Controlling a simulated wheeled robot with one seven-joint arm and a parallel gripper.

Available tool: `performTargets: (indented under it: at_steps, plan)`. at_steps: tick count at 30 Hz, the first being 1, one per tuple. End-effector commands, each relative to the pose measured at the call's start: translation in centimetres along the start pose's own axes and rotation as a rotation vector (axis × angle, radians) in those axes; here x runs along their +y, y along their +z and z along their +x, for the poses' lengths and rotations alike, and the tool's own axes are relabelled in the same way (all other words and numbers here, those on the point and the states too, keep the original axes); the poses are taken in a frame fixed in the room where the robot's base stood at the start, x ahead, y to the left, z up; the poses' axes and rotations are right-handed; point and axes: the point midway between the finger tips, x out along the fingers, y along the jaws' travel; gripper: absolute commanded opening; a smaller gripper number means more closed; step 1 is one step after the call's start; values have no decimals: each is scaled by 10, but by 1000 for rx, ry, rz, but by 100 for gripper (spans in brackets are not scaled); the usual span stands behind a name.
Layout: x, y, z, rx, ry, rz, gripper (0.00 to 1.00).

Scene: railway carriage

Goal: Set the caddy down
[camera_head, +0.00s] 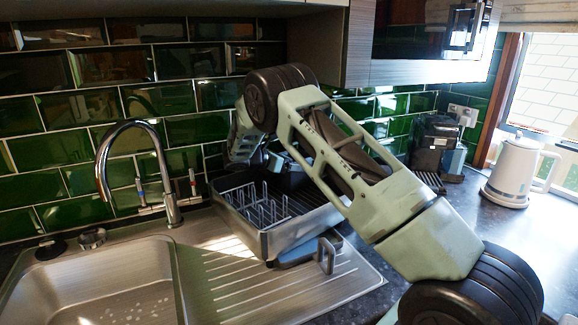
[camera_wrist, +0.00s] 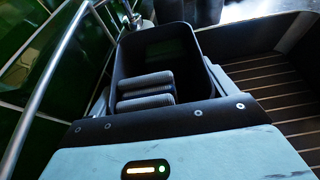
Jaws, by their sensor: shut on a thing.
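The caddy (camera_wrist: 158,40) is a dark, open-topped box with a rounded rim, just ahead of my gripper in the wrist view. My gripper (camera_wrist: 145,91) is shut on it; its two grey ribbed fingers lie close together at the near end of the box. In the head view my gripper (camera_head: 274,160) is low at the back of the dish rack (camera_head: 262,242), close to the tiled wall. My arm and the rack hide most of the caddy there. I cannot tell whether its base touches anything.
The dish rack has upright prongs and stands on the ribbed steel drainer (camera_head: 225,285). A tap (camera_head: 165,180) and sink (camera_head: 100,285) are at left. A white kettle (camera_head: 513,172) and dark coffee machine (camera_head: 433,145) stand at right. A cupboard (camera_head: 318,45) hangs above.

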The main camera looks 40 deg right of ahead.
Motion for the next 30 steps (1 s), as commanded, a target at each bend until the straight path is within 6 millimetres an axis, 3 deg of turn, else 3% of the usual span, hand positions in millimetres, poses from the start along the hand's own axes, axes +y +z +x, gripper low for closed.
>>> performTargets:
  at_steps: [4,5,17,24,30]
  plan:
    - [0,-3,2,-2,0,0,54]
    - [0,-3,1,-1,0,0,92]
    - [1,-1,-6,0,2,0,92]
    - [1,-3,-53,1,5,1,92]
    - [0,-22,-97,0,4,0,92]
